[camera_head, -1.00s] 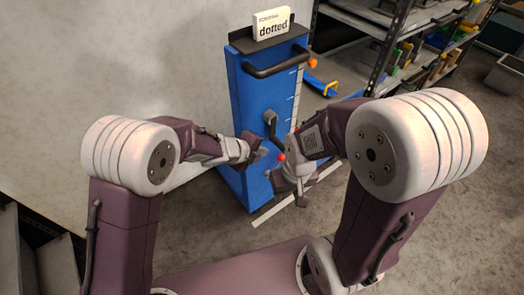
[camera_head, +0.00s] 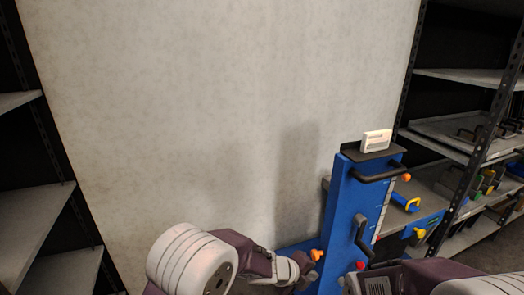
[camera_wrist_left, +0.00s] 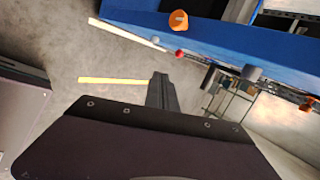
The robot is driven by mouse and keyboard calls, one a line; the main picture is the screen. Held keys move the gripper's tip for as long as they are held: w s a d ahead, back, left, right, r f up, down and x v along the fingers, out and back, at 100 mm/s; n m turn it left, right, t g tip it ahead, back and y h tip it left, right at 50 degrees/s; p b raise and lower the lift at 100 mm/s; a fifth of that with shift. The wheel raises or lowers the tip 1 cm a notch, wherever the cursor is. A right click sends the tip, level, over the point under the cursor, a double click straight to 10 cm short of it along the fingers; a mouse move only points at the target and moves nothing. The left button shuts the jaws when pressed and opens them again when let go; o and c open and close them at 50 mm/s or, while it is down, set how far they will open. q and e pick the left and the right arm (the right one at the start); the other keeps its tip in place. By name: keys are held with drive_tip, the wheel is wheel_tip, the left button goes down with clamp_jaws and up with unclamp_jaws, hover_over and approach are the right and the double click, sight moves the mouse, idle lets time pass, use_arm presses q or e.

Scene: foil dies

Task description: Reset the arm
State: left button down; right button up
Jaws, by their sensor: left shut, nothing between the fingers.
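My left gripper (camera_head: 303,269) is shut and empty at the lower middle of the head view. It is close to the left side of the blue upright machine (camera_head: 342,215), beside an orange knob (camera_head: 317,255); I cannot tell whether they touch. In the left wrist view, its shut dark fingers (camera_wrist_left: 161,92) point towards the blue machine (camera_wrist_left: 225,38), with a gap of floor showing. My right arm (camera_head: 425,275) comes in at the lower right of the head view. Its gripper end (camera_head: 352,283) is partly cut off by the bottom edge, so its jaws are unclear.
The machine has a black top handle (camera_head: 378,173), a black lever (camera_head: 361,238), a red knob (camera_head: 360,265) and a white box (camera_head: 376,141) on top. Shelving with several coloured tools (camera_head: 487,180) stands right. Empty shelves (camera_head: 40,220) stand left. A bare wall (camera_head: 220,110) is behind.

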use_arm(q)
drive_tip(key=w+a+r+n+t+y, duration=0.25)
drive_tip(key=a+r+n, duration=0.2)
drive_tip(key=a, duration=0.55)
drive_tip(key=w+a+r+n+t+y, duration=0.1)
drive_tip(key=w+a+r+n+y, duration=0.25)
drive_tip(key=a, duration=0.75)
drive_tip(key=s+a+f+n+g+y, duration=0.25)
drive_tip(key=s+a+f+n, duration=0.25)
drive_tip(key=s+a+n, duration=0.8)
drive_tip(key=s+d+f+n+g+h, duration=0.1)
drive_tip(key=s+f+n+g, duration=0.15)
drive_tip(key=s+n, duration=0.25)
drive_tip(key=s+d+f+n+g, duration=0.1)
drive_tip(key=s+d+n+g, duration=0.15)
drive_tip(key=s+n, duration=0.2)
wheel_tip(320, 180, up, 23)
drive_tip(key=a+p, duration=0.1)
drive_tip(key=p, duration=2.1)
drive_tip(key=shift+p, duration=0.4)
use_arm(e)
wheel_tip(320, 180, up, 23)
drive_tip(key=shift+w+d+f, duration=0.15)
drive_tip(key=shift+w+d, duration=0.1)
drive_tip(key=shift+d, duration=0.05)
use_arm(q)
drive_tip(key=shift+s+f+m, duration=0.1)
drive_tip(key=shift+s+m, duration=0.05)
drive_tip(key=shift+m, duration=0.1)
